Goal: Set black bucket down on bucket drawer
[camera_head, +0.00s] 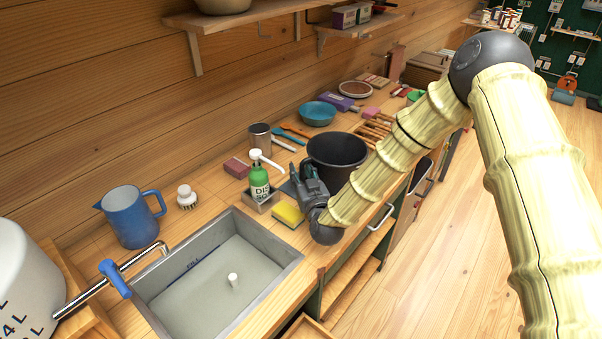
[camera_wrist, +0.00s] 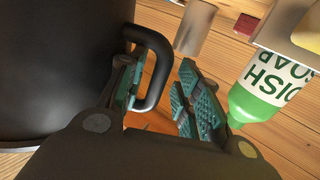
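The black bucket (camera_head: 338,150) is upright at the counter's front edge in the head view; whether it rests there or is held above is not clear. It fills the left of the wrist view (camera_wrist: 60,60). Its handle (camera_wrist: 160,62) reaches between my gripper's fingers (camera_wrist: 160,95). The fingers are apart, with a gap right of the handle. The left finger is at the handle's loop. In the head view my gripper (camera_head: 310,185) is left of the bucket. Drawer fronts with metal handles (camera_head: 381,216) are below the counter; I cannot tell which is the bucket drawer.
A green soap bottle (camera_head: 259,182) and yellow sponge (camera_head: 288,214) are close to my gripper. A metal cup (camera_head: 260,137), blue bowl (camera_head: 317,113) and wooden utensils (camera_head: 374,130) lie behind. The sink (camera_head: 275,248) is at front left. Floor is clear at right.

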